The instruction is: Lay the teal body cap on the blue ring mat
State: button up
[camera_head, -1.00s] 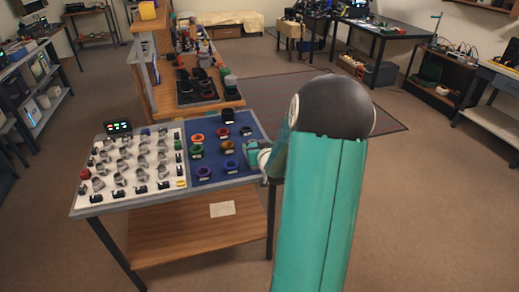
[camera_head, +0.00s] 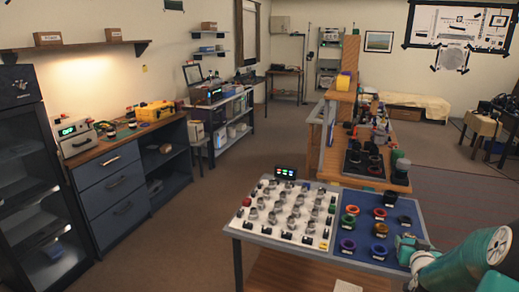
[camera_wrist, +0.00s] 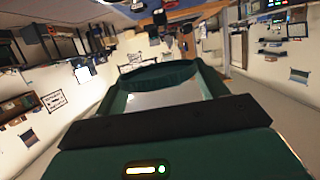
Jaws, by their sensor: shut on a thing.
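My gripper (camera_wrist: 160,85) is shut on the teal body cap (camera_wrist: 160,73), a dark teal round piece held between the fingers in the wrist view. In the head view my gripper (camera_head: 407,246) appears at the right side of the blue ring mat (camera_head: 364,235); its height above the mat is hard to tell. I cannot make out the cap in the head view. The blue mat lies on the right part of the table and bears several coloured rings, among them a red ring (camera_head: 352,210), a green ring (camera_head: 348,224) and an orange ring (camera_head: 380,229).
A white mat (camera_head: 262,229) with several small metal and black parts covers the table's left part. A small lit display (camera_head: 285,173) stands at its back edge. A wooden bench (camera_head: 345,165) with dark items stands behind. A blue drawer cabinet (camera_head: 115,185) is at left, with open floor between.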

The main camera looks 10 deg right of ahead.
jog(key=w+a+f+n+t+y, duration=0.1)
jog(key=w+a+f, duration=0.2)
jog(key=a, duration=0.3)
jog(key=w+a+f+n+y, duration=0.1)
jog(key=w+a+f, duration=0.2)
jog(key=a, duration=0.3)
jog(key=a+f+n+y, duration=0.1)
jog(key=a+f, duration=0.3)
jog(key=a, duration=0.5)
jog(key=a+f+n+y, duration=0.1)
jog(key=a+f, duration=0.3)
jog(key=a, duration=0.6)
jog(key=a+f+n+t+y, duration=0.1)
jog(key=a+f, duration=0.4)
jog(key=a, duration=0.5)
jog(key=shift+s+n+y, duration=0.25)
jog(key=shift+n+y, duration=0.25)
jog(key=shift+y, duration=0.6)
